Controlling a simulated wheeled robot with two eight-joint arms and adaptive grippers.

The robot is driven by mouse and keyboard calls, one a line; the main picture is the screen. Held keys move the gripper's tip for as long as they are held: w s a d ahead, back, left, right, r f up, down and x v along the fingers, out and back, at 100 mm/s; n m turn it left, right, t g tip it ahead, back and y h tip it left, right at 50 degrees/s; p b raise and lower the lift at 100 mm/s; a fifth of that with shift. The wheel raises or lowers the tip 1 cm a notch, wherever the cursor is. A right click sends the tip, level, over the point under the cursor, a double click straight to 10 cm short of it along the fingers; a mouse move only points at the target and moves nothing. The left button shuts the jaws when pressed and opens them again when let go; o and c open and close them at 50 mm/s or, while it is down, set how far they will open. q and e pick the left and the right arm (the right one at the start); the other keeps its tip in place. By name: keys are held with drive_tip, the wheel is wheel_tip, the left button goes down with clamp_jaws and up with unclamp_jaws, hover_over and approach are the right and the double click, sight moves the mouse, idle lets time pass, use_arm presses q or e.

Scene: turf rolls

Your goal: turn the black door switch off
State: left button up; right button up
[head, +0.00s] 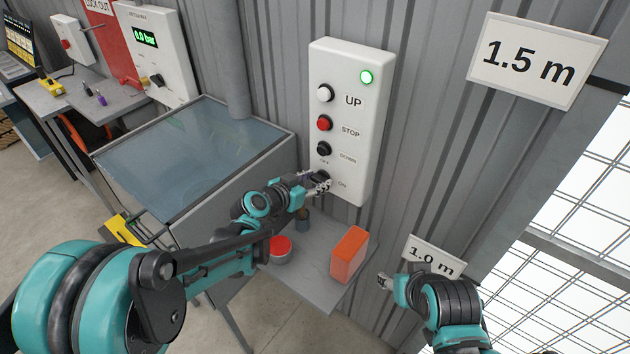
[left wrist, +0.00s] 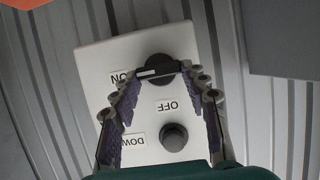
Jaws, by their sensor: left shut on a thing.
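The black door switch (head: 322,179) is the lowest control on a white wall panel (head: 352,105). In the left wrist view the switch (left wrist: 158,67) is a round black knob with a raised bar. The bar lies nearly crosswise, its white mark at the end on the ON label's side. The OFF label (left wrist: 167,106) is on the other side of the knob in that view, toward the DOWN button (left wrist: 174,137). My left gripper (head: 318,184) is shut on the switch, with a fingertip at each side of the bar. My right gripper (head: 384,281) hangs away from the panel; its fingers are too small to judge.
A green lamp (head: 366,77) glows on the panel above the white UP and red STOP (head: 324,123) buttons. Below are a small shelf (head: 310,265) with an orange box (head: 349,254) and a red-topped tin (head: 280,247). A glass-topped cabinet (head: 200,150) stands left.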

use_arm(q)
drive_tip(key=n, duration=0.1)
drive_tip(key=n+g+h+b, duration=0.1)
drive_tip(key=shift+w+a+f+n+h, duration=0.15)
drive_tip(key=shift+w+a+n+h, duration=0.05)
drive_tip(key=shift+a+n+h, duration=0.1)
drive_tip(key=n+h+b, duration=0.2)
drive_tip(key=n, duration=0.1)
drive_tip(key=shift+w+a+f+g, duration=0.15)
drive_tip(key=shift+a+f+g, duration=0.05)
drive_tip(key=shift+g, duration=0.2)
drive_tip(key=n+b, duration=0.1)
drive_tip(key=n+h+b, duration=0.1)
drive_tip(key=n, duration=0.1)
drive_tip(key=n+h+b, duration=0.1)
drive_tip(key=shift+w+a+f, duration=0.1)
drive_tip(key=shift+f, duration=0.2)
drive_tip(key=shift+f+n+h+b, duration=0.15)
drive_tip(key=shift+n+h+b, duration=0.85)
drive_tip(key=shift+n, duration=0.9)
drive_tip(key=o, duration=1.2)
drive_tip(key=shift+c, duration=0.2)
